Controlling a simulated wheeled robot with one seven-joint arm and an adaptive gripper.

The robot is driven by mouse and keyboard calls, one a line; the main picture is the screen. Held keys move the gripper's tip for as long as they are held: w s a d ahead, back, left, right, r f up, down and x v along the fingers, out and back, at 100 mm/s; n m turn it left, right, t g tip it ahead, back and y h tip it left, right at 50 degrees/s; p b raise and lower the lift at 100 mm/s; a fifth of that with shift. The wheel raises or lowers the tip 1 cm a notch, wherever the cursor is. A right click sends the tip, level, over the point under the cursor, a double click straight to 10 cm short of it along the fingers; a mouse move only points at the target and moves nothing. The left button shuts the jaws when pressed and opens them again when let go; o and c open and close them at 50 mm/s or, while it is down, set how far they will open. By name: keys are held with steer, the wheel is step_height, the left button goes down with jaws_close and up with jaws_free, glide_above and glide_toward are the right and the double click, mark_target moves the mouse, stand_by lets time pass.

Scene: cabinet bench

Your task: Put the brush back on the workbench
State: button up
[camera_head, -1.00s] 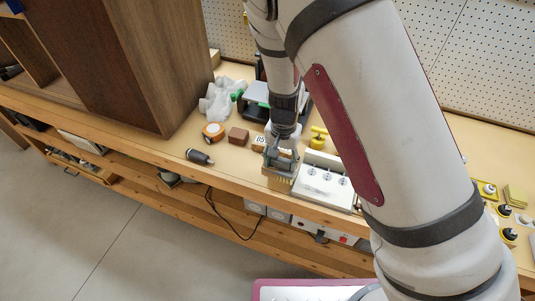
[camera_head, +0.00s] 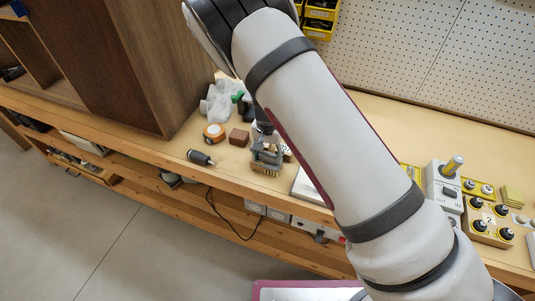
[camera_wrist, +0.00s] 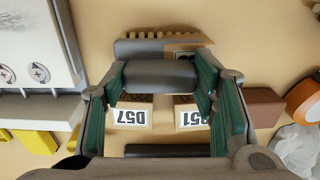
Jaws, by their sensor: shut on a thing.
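The brush (camera_head: 267,171) has pale tan bristles and shows below my gripper (camera_head: 266,152) near the front of the workbench (camera_head: 225,155). In the wrist view, the brush (camera_wrist: 160,72) shows as a grey rounded body between the green-padded fingers of my gripper (camera_wrist: 160,85), with a row of tan bristles beyond it. My gripper is shut on the brush. The bristles look close to the bench top; I cannot tell whether they touch it.
Two labelled blocks (camera_wrist: 130,117) lie under the gripper. A white box (camera_wrist: 30,45) stands beside the brush. Bare bench separates the tool from the brush.

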steer(key=o, duration=1)
step_height(320, 180, up, 12)
steer(key=shift+r+b, duration=0.1)
steer(key=shift+b, duration=0.35)
step_height(320, 180, up, 12)
steer(key=y, duration=0.2)
glide_above(268, 155)
steer(key=s+d, duration=0.4)
steer(key=d, duration=0.1)
steer(key=s+d+r+n+t, duration=0.1)
steer(key=s+d+r+t, duration=0.1)
steer(key=s+d+r, duration=0.4)
steer(key=s+d+r+n+t, duration=0.1)
steer(key=s+d+r, duration=0.2)
steer(key=s, duration=0.2)
steer(key=s+d+r+n+t+h, duration=0.1)
steer(key=s+d+r, duration=0.2)
steer(key=s, duration=0.2)
steer(key=s+d+r+n+t+h, duration=0.1)
steer(key=s+d+r, duration=0.2)
steer(key=s, duration=0.3)
steer(key=shift+r+t, duration=0.3)
